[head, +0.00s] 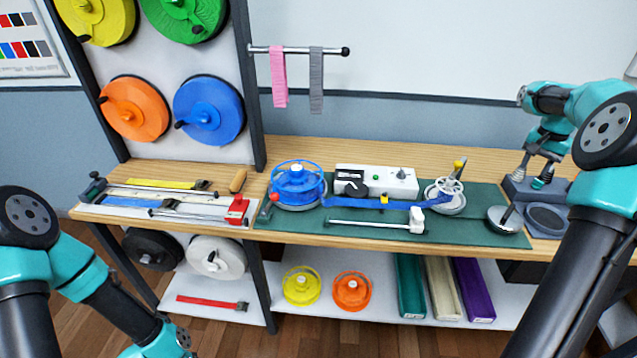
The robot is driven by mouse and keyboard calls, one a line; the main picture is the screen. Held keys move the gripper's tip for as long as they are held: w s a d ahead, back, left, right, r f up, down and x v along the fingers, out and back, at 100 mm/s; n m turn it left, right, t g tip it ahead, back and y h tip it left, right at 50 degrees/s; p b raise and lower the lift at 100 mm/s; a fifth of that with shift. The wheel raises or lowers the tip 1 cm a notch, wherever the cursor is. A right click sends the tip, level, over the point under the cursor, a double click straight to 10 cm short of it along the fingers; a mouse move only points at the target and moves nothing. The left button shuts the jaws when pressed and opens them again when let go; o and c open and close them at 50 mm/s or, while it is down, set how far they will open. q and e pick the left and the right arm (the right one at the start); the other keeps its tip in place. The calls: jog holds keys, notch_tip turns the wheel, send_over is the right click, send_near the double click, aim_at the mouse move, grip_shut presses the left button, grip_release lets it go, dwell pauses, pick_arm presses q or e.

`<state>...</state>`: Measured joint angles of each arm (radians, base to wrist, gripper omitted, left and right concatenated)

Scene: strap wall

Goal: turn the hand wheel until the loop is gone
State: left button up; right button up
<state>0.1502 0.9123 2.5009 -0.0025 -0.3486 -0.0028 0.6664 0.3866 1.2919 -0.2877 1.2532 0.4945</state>
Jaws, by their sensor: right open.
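A blue spool (297,187) with a spoked rim sits on the green mat (380,240) on the bench, with a red ball at its lower left. A blue strap (365,203) runs from it to the right, to a small white spoked hand wheel (446,194) with a yellow-topped handle. Whether the strap has a slack loop is too small to tell. My right gripper (533,174) is open and points down at the back right, right of the hand wheel and apart from it. My left arm enters at the lower left; its gripper is out of the frame.
A white control box (376,181) stands behind the strap. A metal rail (375,225) with a white block lies in front. A round metal weight (505,219) and a dark stand (546,220) are on the right. Coloured strap strips (165,204) lie on the left.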

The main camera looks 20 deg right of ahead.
aim_at(510, 211)
jog(key=shift+f, duration=0.1)
dwell(0.6)
notch_tip(510, 211, down, 17)
jog(key=shift+f, duration=0.15)
dwell(0.6)
grip_shut()
